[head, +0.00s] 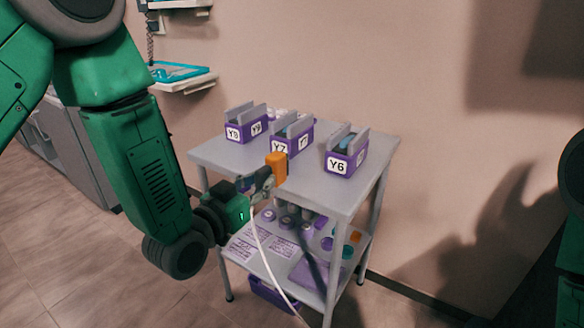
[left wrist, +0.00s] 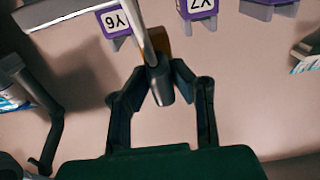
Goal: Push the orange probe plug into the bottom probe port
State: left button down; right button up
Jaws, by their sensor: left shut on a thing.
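The orange probe plug (head: 277,166) is held at the fingertips of my left gripper (head: 264,179), in front of the cart's top shelf. In the left wrist view the two fingers of my left gripper (left wrist: 160,82) are closed on the plug's grey part, and a bit of the orange plug (left wrist: 161,46) shows beyond. A white cable (head: 265,255) hangs down from near the gripper. The bottom probe port cannot be made out in either view. My right gripper is out of view; only part of my right arm shows at the right edge.
A grey cart (head: 225,157) carries three purple boxes, labelled Y8 (head: 234,133), Y7 (head: 281,147) and Y6 (head: 338,166). Several items lie on its lower shelf. A wall shelf with a teal tray (head: 178,72) is at the upper left. Floor at the lower left is clear.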

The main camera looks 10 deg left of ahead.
pick_arm(q)
jog(key=shift+v, duration=2.95)
